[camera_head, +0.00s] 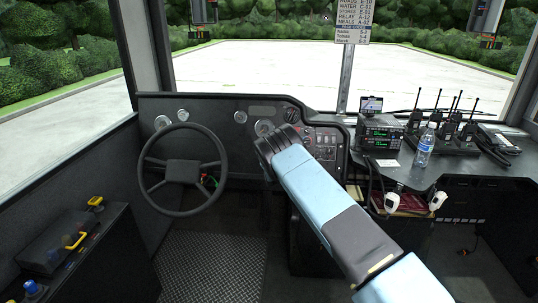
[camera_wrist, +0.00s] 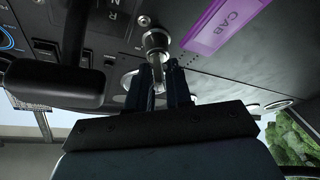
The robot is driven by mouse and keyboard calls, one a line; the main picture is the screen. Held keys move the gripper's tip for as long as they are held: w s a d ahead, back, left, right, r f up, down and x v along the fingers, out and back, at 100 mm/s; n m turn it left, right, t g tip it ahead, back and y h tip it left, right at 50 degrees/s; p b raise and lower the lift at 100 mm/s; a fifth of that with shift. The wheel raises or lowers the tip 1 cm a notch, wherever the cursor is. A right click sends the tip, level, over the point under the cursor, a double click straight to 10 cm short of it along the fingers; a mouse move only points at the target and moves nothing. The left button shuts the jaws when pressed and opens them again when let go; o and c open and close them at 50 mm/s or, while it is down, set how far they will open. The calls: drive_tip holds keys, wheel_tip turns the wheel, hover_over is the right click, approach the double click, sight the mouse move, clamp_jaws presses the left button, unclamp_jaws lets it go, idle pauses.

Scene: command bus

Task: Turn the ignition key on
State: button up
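The ignition key (camera_wrist: 157,72) shows in the wrist view, hanging from a round metal ignition lock (camera_wrist: 156,41) in the dark dashboard panel. My gripper (camera_wrist: 158,86) has its two dark fingers close together, one on each side of the key, with the key filling the narrow gap. The finger contact is partly hidden in shadow. In the head view my gripper (camera_head: 268,140) is at the dashboard (camera_head: 215,108), to the right of the steering wheel (camera_head: 183,171). The key and lock are hidden behind it there.
A purple CAB label (camera_wrist: 218,24) is beside the lock in the wrist view, and a dark lever (camera_wrist: 54,84) is at left. In the head view, radios (camera_head: 380,133) and a water bottle (camera_head: 424,147) stand on the right counter. The floor (camera_head: 215,265) is clear.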

clamp_jaws()
drive_tip(key=shift+a+r, duration=0.1)
idle(0.9)
